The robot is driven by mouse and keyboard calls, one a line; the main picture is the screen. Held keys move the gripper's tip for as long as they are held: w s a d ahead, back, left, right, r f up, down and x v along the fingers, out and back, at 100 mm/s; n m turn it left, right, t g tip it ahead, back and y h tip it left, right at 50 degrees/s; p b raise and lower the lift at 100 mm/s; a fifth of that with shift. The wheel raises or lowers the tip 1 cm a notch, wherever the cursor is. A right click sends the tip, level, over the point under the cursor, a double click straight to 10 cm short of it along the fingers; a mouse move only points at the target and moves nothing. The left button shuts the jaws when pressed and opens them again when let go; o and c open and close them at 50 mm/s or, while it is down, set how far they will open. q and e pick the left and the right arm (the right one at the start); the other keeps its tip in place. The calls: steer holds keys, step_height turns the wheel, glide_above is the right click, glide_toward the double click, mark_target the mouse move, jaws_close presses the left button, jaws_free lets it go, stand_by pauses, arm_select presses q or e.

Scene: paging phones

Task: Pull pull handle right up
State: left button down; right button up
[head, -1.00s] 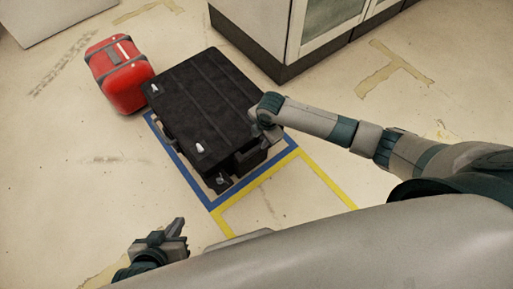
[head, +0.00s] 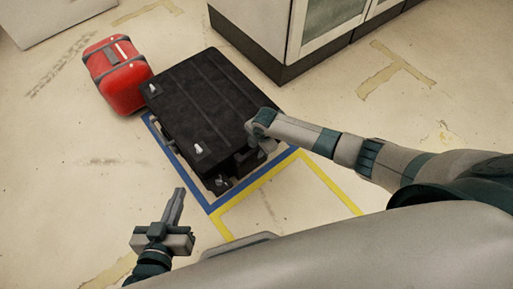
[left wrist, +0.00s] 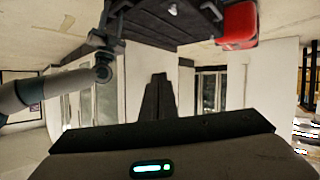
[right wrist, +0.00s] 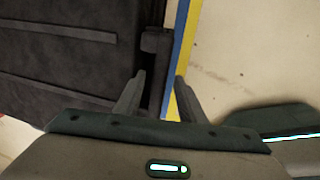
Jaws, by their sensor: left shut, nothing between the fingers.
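A large black case (head: 205,95) lies on the floor inside a blue tape outline. Small pale latches (head: 198,148) sit on its near-left edge. My right gripper is at the case's near-right side in the head view, its fingers mostly hidden by the wrist. In the right wrist view the right gripper (right wrist: 160,80) is open, its fingers on either side of a dark handle-like bar (right wrist: 154,42) on the case's side; contact cannot be told. My left gripper (head: 179,192) is shut and empty above the floor, apart from the case; it also shows in the left wrist view (left wrist: 159,78).
A red case (head: 117,75) stands close to the black case's far-left side. A grey cabinet (head: 260,35) stands behind. Blue tape (head: 180,172) and yellow tape (head: 253,193) mark the floor. The floor at left is clear.

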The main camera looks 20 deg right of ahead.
jaws_close()
